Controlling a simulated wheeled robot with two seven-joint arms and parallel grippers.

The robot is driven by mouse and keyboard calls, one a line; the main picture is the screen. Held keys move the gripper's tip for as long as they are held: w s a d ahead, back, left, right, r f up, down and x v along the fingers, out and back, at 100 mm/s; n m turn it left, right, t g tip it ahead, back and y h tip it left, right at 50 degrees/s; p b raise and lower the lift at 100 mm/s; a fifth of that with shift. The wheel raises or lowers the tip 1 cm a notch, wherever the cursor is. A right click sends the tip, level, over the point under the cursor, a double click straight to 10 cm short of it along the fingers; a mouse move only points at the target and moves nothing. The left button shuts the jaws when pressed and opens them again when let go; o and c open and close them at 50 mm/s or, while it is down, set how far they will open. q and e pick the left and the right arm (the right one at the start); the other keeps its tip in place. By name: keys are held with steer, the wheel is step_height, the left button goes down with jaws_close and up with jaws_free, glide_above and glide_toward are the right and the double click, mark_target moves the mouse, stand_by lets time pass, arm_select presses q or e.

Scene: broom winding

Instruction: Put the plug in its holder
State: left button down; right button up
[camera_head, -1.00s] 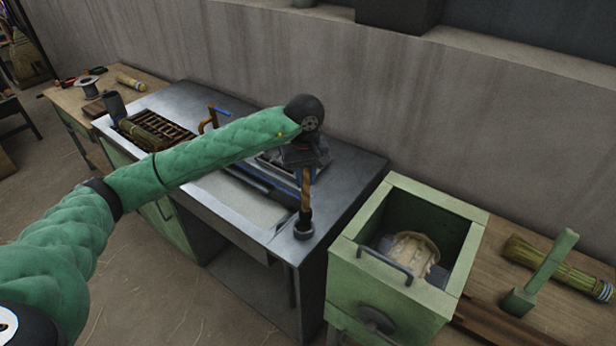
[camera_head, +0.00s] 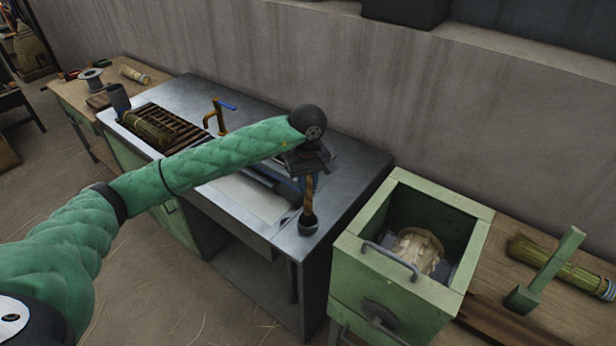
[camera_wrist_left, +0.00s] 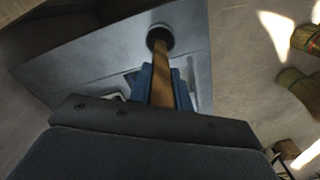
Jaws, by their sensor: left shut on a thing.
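The plug is a brown wooden stick (camera_head: 309,194), upright at the front right corner of the metal sink table (camera_head: 350,180). My left gripper (camera_head: 308,176) is shut on its upper part, from above. The plug's lower end meets a small dark round holder (camera_head: 308,225) at that corner and appears to be inside it; how deep is hidden. In the left wrist view the plug (camera_wrist_left: 163,80) runs between the blue fingers (camera_wrist_left: 160,88) into the dark round holder (camera_wrist_left: 160,36). My right gripper is not in view.
A green open box (camera_head: 345,255) with a handle stands close to the right of the table. A tap (camera_head: 216,115) and a slatted rack (camera_head: 160,118) are at the table's left. A wooden bench (camera_head: 560,310) with a straw bundle is at far right.

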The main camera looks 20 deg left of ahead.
mark_target(308, 191)
arm_select(q)
steer(key=shift+f, duration=0.7)
steer(key=shift+a+f, duration=0.1)
steer(key=shift+f, duration=0.15)
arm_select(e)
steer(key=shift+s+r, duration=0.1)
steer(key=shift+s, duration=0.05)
arm_select(q)
steer(key=shift+b, duration=0.5)
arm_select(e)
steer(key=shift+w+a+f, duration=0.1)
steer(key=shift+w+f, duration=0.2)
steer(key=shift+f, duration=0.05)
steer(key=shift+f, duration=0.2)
arm_select(q)
steer(key=shift+b, duration=0.85)
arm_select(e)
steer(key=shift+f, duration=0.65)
arm_select(q)
steer(key=shift+f+b, duration=0.55)
steer(key=shift+b, duration=0.05)
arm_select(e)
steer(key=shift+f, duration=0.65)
arm_select(q)
steer(key=c, duration=1.6)
jaws_free()
